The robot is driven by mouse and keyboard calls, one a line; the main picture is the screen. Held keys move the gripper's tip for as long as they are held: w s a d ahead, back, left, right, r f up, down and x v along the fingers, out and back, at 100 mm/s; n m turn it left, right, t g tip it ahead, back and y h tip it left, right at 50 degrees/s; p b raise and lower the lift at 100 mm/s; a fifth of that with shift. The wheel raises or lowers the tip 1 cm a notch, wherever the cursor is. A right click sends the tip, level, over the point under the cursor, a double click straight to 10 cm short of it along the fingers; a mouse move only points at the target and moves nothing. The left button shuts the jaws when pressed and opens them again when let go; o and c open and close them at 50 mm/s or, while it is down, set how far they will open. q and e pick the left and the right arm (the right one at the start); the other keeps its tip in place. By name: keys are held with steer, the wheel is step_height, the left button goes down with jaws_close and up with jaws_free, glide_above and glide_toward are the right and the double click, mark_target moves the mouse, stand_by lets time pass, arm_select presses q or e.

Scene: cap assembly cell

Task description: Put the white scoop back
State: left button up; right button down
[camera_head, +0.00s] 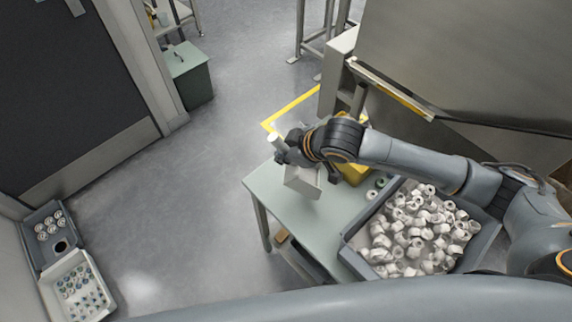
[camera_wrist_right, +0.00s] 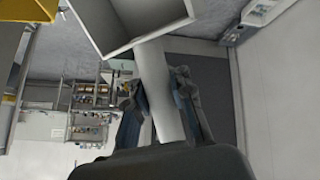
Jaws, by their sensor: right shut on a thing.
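The white scoop (camera_head: 302,184) is in my right gripper (camera_head: 283,152), over the far end of the pale green table (camera_head: 268,188). The gripper is shut around its handle, whose end pokes out past the fingers. In the right wrist view the handle (camera_wrist_right: 162,92) runs between the two fingers (camera_wrist_right: 163,105), and the open, box-shaped scoop body (camera_wrist_right: 135,22) is at the top. The scoop looks empty there. I cannot tell how high it is above the table. My left gripper is in neither view.
A grey bin (camera_head: 349,254) full of white caps stands on the table's near right part. A yellow container (camera_head: 352,174) is beside the scoop, partly hidden by my arm. A few loose caps (camera_head: 372,194) lie by the bin. Open floor (camera_head: 190,190) is to the left.

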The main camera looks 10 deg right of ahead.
step_height(320, 180, down, 5)
steer(key=shift+w, duration=0.15)
steer(key=c, duration=1.2)
jaws_free()
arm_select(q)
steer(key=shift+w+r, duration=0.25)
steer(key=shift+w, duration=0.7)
arm_select(e)
steer(key=shift+o, duration=0.2)
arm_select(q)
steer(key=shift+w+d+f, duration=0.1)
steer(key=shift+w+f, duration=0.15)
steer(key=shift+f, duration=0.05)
arm_select(e)
steer(key=v, duration=1.2)
steer(key=shift+r, duration=0.15)
